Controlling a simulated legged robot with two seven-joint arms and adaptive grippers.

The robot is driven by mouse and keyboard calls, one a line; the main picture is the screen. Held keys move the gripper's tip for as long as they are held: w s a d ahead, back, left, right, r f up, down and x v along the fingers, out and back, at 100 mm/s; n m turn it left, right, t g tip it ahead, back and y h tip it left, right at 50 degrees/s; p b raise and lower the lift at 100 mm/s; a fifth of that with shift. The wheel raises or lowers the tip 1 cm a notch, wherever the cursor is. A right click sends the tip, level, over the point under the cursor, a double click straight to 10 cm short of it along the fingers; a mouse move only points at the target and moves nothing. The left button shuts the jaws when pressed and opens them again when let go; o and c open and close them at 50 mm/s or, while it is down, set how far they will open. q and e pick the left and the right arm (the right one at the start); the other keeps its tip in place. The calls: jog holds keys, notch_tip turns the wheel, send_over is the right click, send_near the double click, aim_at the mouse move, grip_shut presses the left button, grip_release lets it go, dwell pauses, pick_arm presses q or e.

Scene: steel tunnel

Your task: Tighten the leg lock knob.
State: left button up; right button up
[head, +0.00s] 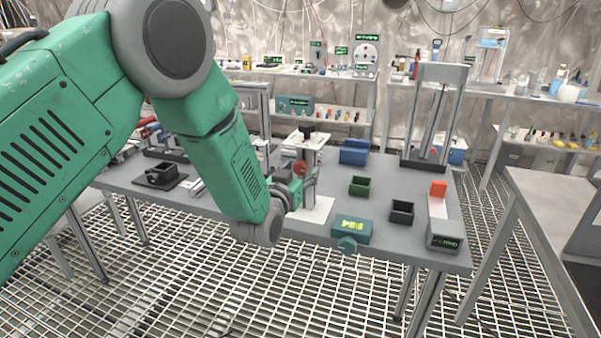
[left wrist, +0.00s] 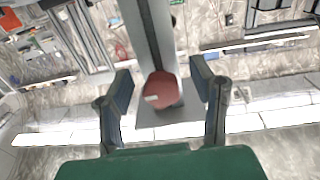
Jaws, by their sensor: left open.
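A red round knob (head: 299,168) sits on the front of an upright grey metal post (head: 309,147) on the workbench. In the left wrist view the knob (left wrist: 160,90) lies between the two fingers, with a gap on each side, and the post (left wrist: 148,32) runs up behind it. My left gripper (head: 303,186) is open at the post, close to the knob, and shows in the left wrist view (left wrist: 160,72). Whether the fingertips reach past the knob is hard to tell. My right gripper is out of view.
A white plate (head: 317,212) lies under the post on the grey bench (head: 282,225).

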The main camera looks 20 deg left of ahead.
pick_arm(q)
jog(key=s, duration=1.2)
jog(key=shift+a, duration=0.45)
jog(key=shift+f, duration=0.15)
